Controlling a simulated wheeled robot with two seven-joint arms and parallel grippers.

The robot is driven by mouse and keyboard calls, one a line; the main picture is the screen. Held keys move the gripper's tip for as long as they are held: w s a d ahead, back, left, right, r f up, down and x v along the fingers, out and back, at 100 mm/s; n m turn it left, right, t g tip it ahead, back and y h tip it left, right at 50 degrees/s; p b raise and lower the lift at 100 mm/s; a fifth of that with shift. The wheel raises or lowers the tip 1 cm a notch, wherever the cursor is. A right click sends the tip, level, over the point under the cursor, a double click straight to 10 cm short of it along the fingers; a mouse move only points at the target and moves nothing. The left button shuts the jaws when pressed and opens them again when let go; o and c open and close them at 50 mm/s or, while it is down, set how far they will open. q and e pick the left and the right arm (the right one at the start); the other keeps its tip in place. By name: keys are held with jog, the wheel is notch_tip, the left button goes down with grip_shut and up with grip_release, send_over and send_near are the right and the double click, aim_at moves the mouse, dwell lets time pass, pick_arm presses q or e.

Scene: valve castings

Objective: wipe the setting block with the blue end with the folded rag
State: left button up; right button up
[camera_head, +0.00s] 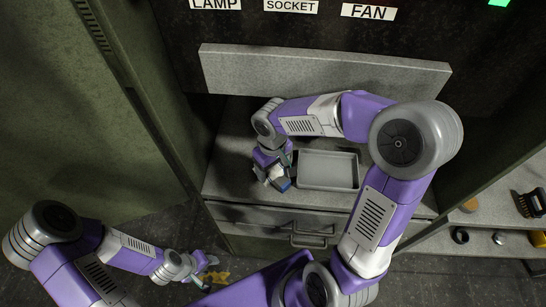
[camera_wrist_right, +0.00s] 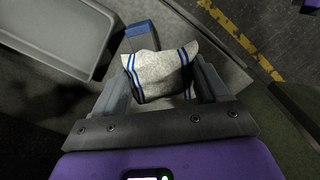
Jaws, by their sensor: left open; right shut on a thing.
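The folded rag (camera_wrist_right: 160,76), pale with blue stripes, is between the fingers of my right gripper (camera_wrist_right: 162,90), which is shut on it. The setting block with the blue end (camera_wrist_right: 138,34) shows just beyond the rag in the right wrist view; the rag hides part of it, and I cannot tell whether they touch. In the head view my right gripper (camera_head: 274,172) is low over the left part of the counter, with the block's blue end (camera_head: 284,185) beside it. My left gripper (camera_head: 205,275) is open, low at the bottom left, away from the counter.
A grey tray (camera_head: 328,186) lies on the counter just right of my right gripper. Drawers with handles (camera_head: 308,240) are below the counter's front edge. A side shelf at the right holds a brush (camera_head: 533,203) and small round parts (camera_head: 460,236). A raised panel stands behind.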

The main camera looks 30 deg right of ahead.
jog(key=shift+r+p, duration=0.85)
jog(key=shift+r, duration=0.5)
jog(key=shift+f, duration=0.1)
